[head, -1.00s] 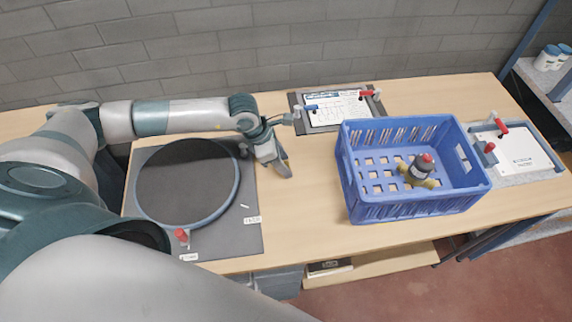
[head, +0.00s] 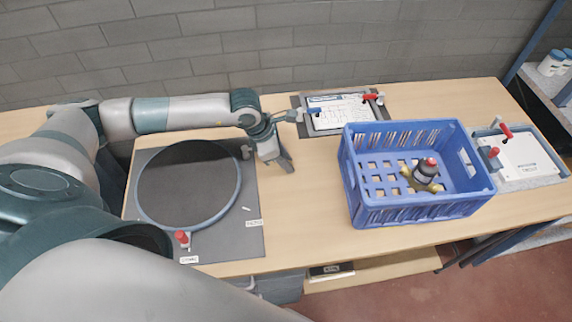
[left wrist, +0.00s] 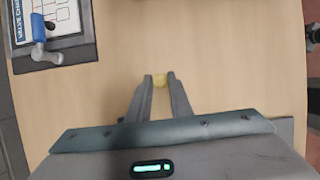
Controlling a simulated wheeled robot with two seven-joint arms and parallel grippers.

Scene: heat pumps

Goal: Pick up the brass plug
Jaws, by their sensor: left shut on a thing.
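The brass plug (left wrist: 160,80) is a small yellow piece between the fingertips in the left wrist view, and most of it is hidden by the fingers. My left gripper (left wrist: 160,84) is shut on it, over bare wood. In the head view the left gripper (head: 286,164) is pointed down at the table between the round dark disc and the blue crate. The plug cannot be made out there. I cannot tell whether the plug touches the table. My right gripper is not in view.
The blue crate (head: 400,212) holds a dark, red-topped fitting with brass-coloured ends (head: 426,172). A round dark disc (head: 188,185) lies on a grey mat at left. A clamped chart board (head: 340,113) is behind; a white board (head: 525,160) is at right.

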